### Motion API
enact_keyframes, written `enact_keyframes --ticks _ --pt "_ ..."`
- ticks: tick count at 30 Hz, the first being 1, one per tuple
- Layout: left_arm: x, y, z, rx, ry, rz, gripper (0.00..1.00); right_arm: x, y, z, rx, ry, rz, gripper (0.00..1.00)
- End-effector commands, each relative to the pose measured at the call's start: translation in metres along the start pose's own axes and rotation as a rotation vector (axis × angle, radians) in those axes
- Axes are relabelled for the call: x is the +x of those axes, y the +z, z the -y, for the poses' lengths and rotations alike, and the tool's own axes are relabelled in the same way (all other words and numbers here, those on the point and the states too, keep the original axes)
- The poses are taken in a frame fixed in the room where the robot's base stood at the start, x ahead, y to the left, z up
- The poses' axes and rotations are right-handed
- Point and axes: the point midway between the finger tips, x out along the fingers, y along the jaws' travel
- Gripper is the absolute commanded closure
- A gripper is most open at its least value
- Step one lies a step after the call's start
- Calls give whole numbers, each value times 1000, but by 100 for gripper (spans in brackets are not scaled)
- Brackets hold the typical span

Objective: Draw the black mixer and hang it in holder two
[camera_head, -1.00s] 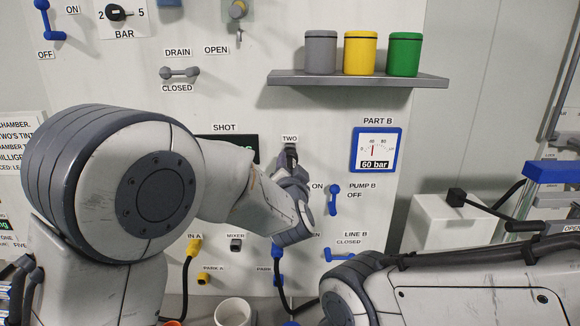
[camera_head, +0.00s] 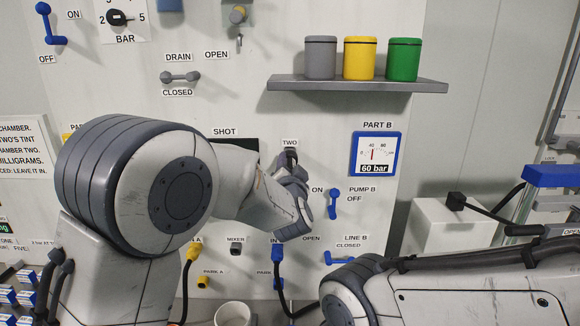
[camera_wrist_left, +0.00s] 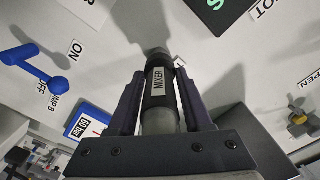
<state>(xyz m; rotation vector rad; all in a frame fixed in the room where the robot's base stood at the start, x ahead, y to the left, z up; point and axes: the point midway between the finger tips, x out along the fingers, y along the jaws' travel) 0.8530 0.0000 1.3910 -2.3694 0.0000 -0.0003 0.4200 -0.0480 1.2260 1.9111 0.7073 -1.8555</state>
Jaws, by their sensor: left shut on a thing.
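My left gripper (camera_head: 289,166) is at the wall panel, just below the label TWO (camera_head: 290,142). In the left wrist view the gripper (camera_wrist_left: 160,95) is shut on the black mixer (camera_wrist_left: 158,75), a dark cylinder with a white MIXER label and a grey lower part. The mixer's far end points at the panel. Holder two is mostly hidden behind the gripper and mixer, so I cannot tell whether the mixer sits in it. An arm of mine is at the lower right in the head view, with its gripper out of view.
A shelf (camera_head: 360,85) with grey, yellow and green pots is above right of the gripper. The blue PUMP B lever (camera_head: 334,203) and the PART B gauge (camera_head: 375,154) are close on the right. A black hose (camera_head: 283,290) hangs below. A white cup (camera_head: 232,314) stands at the bottom.

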Motion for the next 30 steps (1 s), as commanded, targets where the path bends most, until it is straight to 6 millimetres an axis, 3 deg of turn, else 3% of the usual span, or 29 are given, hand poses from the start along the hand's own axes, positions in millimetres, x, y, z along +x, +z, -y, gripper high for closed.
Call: enact_keyframes --ticks 2,3,6,17,20,30 --pt "2 0 0 0 0 0 100 -1 0 0 0 0 0 56" --pt "2 0 0 0 0 0 46 -1 0 0 0 0 0 56" --pt "2 0 0 0 0 0 15 0 0 0 0 0 0 56" --pt "-2 0 -1 0 0 -1 15 2 0 0 -2 0 0 56" --pt "-14 1 -2 1 1 -3 15 10 0 -1 -1 0 0 56" --pt "-79 2 -2 -2 1 -3 15 36 2 -3 4 0 0 56"
